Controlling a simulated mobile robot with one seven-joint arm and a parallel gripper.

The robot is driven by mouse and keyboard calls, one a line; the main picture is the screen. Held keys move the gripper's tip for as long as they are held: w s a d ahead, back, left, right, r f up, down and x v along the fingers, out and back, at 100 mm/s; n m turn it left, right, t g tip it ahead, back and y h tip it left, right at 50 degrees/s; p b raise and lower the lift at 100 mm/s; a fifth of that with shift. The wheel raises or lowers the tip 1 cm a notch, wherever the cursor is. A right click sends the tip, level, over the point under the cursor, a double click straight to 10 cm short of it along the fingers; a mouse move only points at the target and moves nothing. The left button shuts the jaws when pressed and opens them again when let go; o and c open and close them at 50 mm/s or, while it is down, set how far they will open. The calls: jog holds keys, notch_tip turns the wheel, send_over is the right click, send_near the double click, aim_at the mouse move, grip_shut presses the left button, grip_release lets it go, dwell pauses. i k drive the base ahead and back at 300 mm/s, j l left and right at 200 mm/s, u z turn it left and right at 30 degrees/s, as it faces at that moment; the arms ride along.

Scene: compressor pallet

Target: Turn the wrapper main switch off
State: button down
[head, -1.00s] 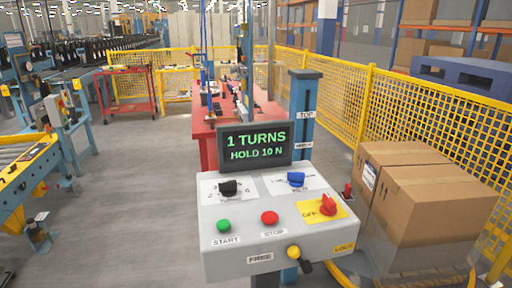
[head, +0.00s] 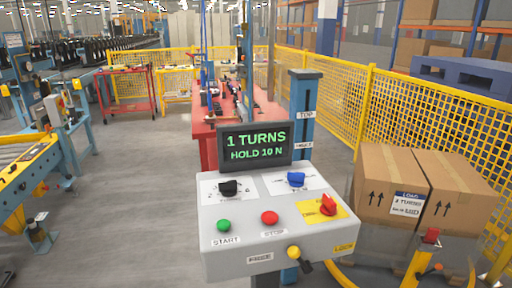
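The wrapper control panel (head: 275,230) is a light grey sloped box. Its main switch (head: 328,204) is a red rotary knob on a yellow plate (head: 309,209) at the panel's right side. The lettering on the plate is too small to read clearly, and I cannot tell which position the knob points to. The display (head: 254,147) above reads "1 TURNS" and "HOLD 10 N" in green. My gripper is not in view.
The panel also carries a green START button (head: 223,225), a red STOP button (head: 269,217), a black knob (head: 229,187), a blue knob (head: 296,179) and a yellow-black lever (head: 298,257). Cartons (head: 385,180) stand at the right beside yellow mesh fencing (head: 420,110).

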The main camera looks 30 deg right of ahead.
aim_at(329, 207)
jog(key=z, duration=0.9)
jog(key=k+j+z, duration=0.15)
jog(key=i+j, duration=0.05)
jog(key=j, duration=0.05)
